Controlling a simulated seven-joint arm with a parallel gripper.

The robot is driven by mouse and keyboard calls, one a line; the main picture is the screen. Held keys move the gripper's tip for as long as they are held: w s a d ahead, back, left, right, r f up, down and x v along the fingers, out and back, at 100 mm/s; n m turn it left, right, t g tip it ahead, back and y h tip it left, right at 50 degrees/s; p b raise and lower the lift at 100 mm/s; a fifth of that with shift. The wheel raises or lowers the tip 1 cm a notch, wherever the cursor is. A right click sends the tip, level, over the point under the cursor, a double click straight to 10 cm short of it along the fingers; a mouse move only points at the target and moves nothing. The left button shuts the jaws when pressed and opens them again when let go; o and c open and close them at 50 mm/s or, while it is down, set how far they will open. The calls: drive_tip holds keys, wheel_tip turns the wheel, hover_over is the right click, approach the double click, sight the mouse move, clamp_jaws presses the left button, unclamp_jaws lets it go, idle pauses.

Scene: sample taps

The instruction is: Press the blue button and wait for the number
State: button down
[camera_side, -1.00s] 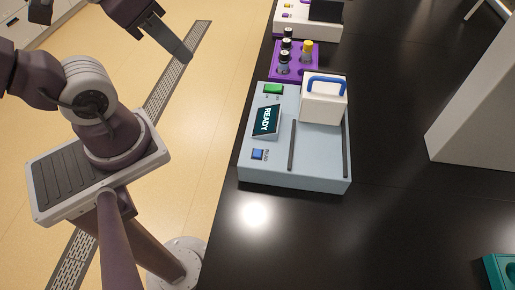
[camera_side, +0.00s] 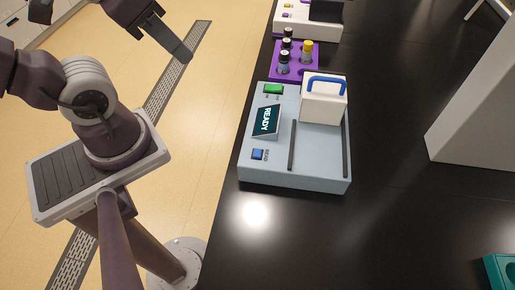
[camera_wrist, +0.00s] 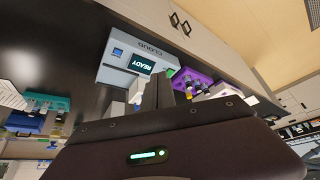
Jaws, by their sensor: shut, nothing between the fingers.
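The light blue device (camera_side: 318,168) stands on the black bench, with its screen (camera_side: 266,121) reading READY. The blue button (camera_side: 257,154) is on its near left corner, and a green button (camera_side: 273,88) is at its far left. In the wrist view the device (camera_wrist: 113,75) shows beyond my fingers, with the blue button (camera_wrist: 117,52) left of the READY screen (camera_wrist: 141,64). My gripper (camera_side: 188,57) is shut and empty. It is in the air left of the bench, well apart from the device.
A white block with a blue handle (camera_side: 322,105) sits on the device at the far right. A purple rack (camera_side: 275,72) with several vials is behind it. A teal object (camera_side: 497,270) lies at the near right.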

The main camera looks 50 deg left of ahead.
drive_tip(key=m+g, duration=0.1)
drive_tip(key=g, duration=0.1)
drive_tip(key=m+g+y, duration=0.3)
drive_tip(key=m+y, duration=0.6)
hover_over(261, 156)
wheel_tip(261, 156, down, 6)
drive_tip(key=shift+s+f, duration=0.1)
drive_tip(key=shift+f, duration=0.05)
drive_tip(key=shift+f, duration=4.4)
drive_tip(key=shift+f, duration=0.1)
drive_tip(key=shift+f, duration=0.3)
